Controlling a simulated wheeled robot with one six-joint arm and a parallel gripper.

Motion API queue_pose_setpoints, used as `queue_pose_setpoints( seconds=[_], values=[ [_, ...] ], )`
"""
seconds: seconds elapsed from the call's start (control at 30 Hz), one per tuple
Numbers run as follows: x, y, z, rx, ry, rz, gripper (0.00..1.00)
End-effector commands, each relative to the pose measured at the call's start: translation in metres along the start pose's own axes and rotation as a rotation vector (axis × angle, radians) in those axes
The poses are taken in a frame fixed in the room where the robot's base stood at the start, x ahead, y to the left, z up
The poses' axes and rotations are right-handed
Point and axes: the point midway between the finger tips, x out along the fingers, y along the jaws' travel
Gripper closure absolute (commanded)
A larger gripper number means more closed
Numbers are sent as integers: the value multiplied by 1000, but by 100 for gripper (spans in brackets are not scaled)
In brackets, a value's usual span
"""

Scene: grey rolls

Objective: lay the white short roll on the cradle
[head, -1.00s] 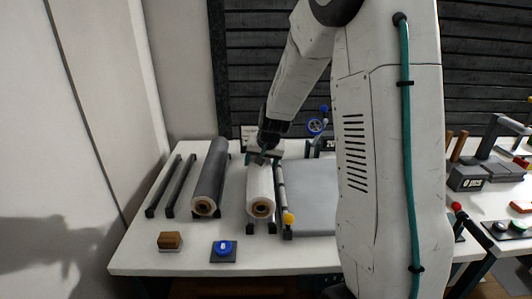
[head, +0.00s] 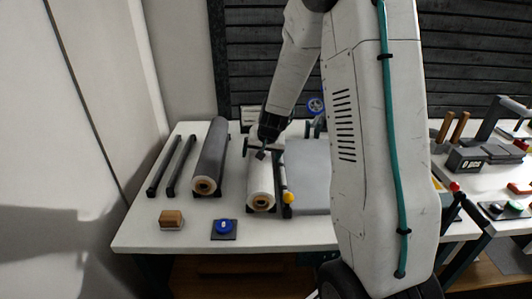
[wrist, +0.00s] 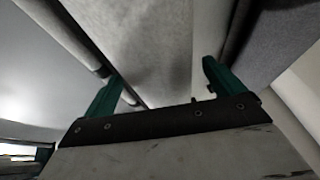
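The white short roll (head: 261,178) lies lengthwise on the table, its brown core end facing me. It sits low between the small black supports of the cradle (head: 249,209), appearing to rest on them; the far supports are hidden. My gripper (head: 262,151) is over the far part of the roll, its fingers spread wide. In the wrist view my gripper (wrist: 160,85) shows two green fingers well apart, with the pale roll (wrist: 165,40) filling the gap beyond them. I cannot tell whether either finger touches it.
A dark grey roll (head: 210,155) lies close to the left, beside two black rails (head: 180,165). A rod with a yellow knob (head: 288,197) and a grey plate (head: 308,170) are close to the right. A wooden block (head: 171,219) and blue button (head: 224,227) stand in front.

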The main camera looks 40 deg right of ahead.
Motion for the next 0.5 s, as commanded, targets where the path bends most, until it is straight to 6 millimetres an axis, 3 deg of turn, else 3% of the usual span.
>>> queue_pose_setpoints(
  seconds=[0.3,0.5],
  values=[
    [-1,0,1,0,-1,0,2],
    [-26,0,0,-2,3,-1,2]
  ],
)
